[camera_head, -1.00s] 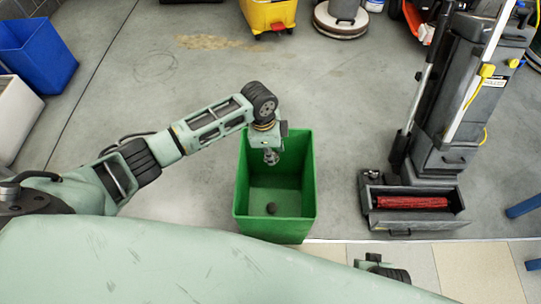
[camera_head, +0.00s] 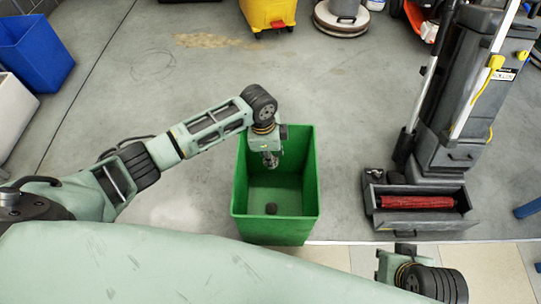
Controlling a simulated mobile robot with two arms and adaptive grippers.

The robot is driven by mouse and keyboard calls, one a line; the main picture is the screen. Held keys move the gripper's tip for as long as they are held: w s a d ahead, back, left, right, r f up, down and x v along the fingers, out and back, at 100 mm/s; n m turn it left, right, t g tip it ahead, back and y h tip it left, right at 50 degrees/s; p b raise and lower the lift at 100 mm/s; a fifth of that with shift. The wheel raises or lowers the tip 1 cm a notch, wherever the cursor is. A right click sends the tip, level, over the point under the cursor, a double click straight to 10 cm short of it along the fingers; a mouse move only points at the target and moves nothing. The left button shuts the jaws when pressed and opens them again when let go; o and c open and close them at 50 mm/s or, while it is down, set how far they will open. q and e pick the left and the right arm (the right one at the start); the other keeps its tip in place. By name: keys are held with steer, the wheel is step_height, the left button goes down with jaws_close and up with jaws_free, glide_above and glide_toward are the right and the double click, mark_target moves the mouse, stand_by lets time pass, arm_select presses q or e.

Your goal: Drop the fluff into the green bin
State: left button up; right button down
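The green bin (camera_head: 241,190) stands open on the floor in the middle of the view. A small dark grey lump, which looks like the fluff (camera_head: 271,208), lies on the bin's floor near its front wall. My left gripper (camera_head: 270,160) points down over the back part of the bin, apart from the lump. Its fingers are too small to tell whether they are open or shut, and I see nothing in them. My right arm's wrist (camera_head: 392,268) shows at the lower right, outside the bin; its fingers cannot be made out.
A grey floor machine (camera_head: 450,150) with a red roller (camera_head: 417,202) in its open front stands right of the bin. A yellow bucket (camera_head: 268,14) and a round floor polisher (camera_head: 341,22) are at the back. A blue bin (camera_head: 38,52) stands far left. The floor behind the green bin is clear.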

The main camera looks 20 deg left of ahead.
arm_select(q)
steer(key=shift+f+b, duration=0.3)
steer(key=shift+f, duration=0.3)
arm_select(e)
steer(key=shift+s+r, duration=0.2)
steer(key=shift+r, duration=0.35)
arm_select(q)
steer(key=o, duration=0.8)
steer(key=shift+r, duration=0.15)
steer(key=r, duration=0.4)
steer(key=a+r, duration=0.1)
steer(key=r, duration=0.6)
steer(key=shift+s+a+r, duration=0.15)
steer(key=shift+s+r, duration=0.05)
steer(key=shift+r, duration=0.15)
